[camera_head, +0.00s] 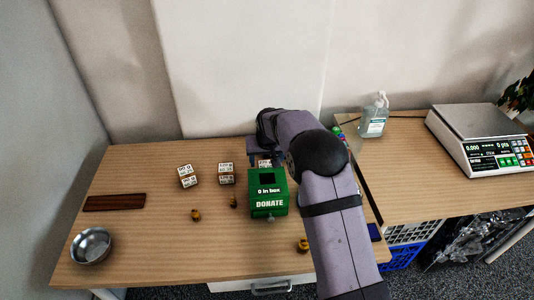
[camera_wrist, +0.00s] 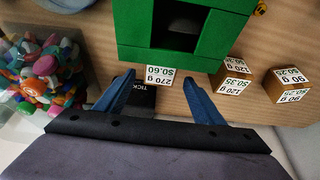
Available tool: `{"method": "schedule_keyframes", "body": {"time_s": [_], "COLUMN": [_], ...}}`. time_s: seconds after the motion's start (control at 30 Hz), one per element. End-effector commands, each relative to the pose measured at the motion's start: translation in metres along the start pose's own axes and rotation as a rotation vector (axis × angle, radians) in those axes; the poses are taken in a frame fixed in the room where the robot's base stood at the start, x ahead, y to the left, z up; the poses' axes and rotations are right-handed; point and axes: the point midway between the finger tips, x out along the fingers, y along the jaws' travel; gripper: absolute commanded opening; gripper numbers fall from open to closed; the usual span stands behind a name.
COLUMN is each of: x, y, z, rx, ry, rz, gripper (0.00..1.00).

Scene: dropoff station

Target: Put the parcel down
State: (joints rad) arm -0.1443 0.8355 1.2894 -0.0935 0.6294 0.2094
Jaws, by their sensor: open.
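A small box-shaped parcel (camera_wrist: 159,75) with a white label reading 270 g and $0.60 shows in the wrist view, between the two blue fingertips of my gripper (camera_wrist: 158,79). The fingers are spread open, with a gap on either side of the parcel. In the head view my gripper is behind the green donate box, mostly hidden by my arm, and only a bit of this parcel (camera_head: 264,163) shows. The wrist view does not clearly show whether the parcel rests fully on the table (camera_head: 150,230).
The green donate box (camera_head: 268,200) stands close to the parcel. Two other labelled parcels (camera_head: 226,173) (camera_head: 187,176) sit to its left. A clear container of colourful pieces (camera_wrist: 40,75), a metal bowl (camera_head: 91,245), a sanitizer bottle (camera_head: 374,118) and a scale (camera_head: 480,140) are around. The table's left front is mostly clear.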

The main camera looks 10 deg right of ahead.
Motion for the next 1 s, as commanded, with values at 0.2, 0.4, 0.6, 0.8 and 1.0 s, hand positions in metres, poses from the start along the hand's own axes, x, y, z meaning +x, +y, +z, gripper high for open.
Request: {"method": "schedule_keyframes", "body": {"time_s": [0.2,0.4,0.6,0.8,1.0], "x": [-0.036,-0.059,-0.068,-0.069,-0.078], "y": [0.000,0.000,0.000,0.000,0.009], "z": [0.000,0.000,0.001,0.001,0.021], "rx": [0.000,0.000,0.000,0.000,0.000], "ry": [0.002,0.000,-0.001,-0.002,-0.030], "rz": [-0.001,0.000,0.000,0.000,0.004], "gripper": [0.62,0.62,0.62,0.62,0.62]}}
